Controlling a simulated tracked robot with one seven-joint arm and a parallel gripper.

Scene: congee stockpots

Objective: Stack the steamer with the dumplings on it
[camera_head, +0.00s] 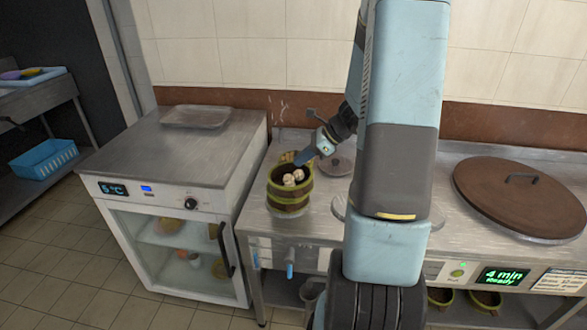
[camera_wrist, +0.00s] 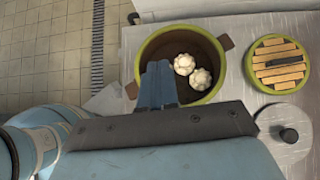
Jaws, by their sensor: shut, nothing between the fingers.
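A round steamer (camera_wrist: 146,55) with a green rim and brown side handles stands on the counter in the wrist view. Two white pleated dumplings (camera_wrist: 190,70) lie inside it. The same steamer (camera_head: 289,205) shows in the head view as a green-and-brown banded tub, with the dumplings near its top. A smaller green-rimmed round piece with tan slats (camera_wrist: 279,64) lies apart to its right in the wrist view; it is partly hidden behind the steamer in the head view. My gripper (camera_wrist: 158,70) is shut and empty, its fingertips over the steamer's near side, left of the dumplings.
A grey lid with a dark knob (camera_wrist: 290,135) lies on the counter near the slatted piece. A large brown lid (camera_head: 525,195) covers a pot at right. A glass-door cabinet (camera_head: 180,250) with a metal tray (camera_head: 196,117) on top stands at left, beside a narrow gap.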

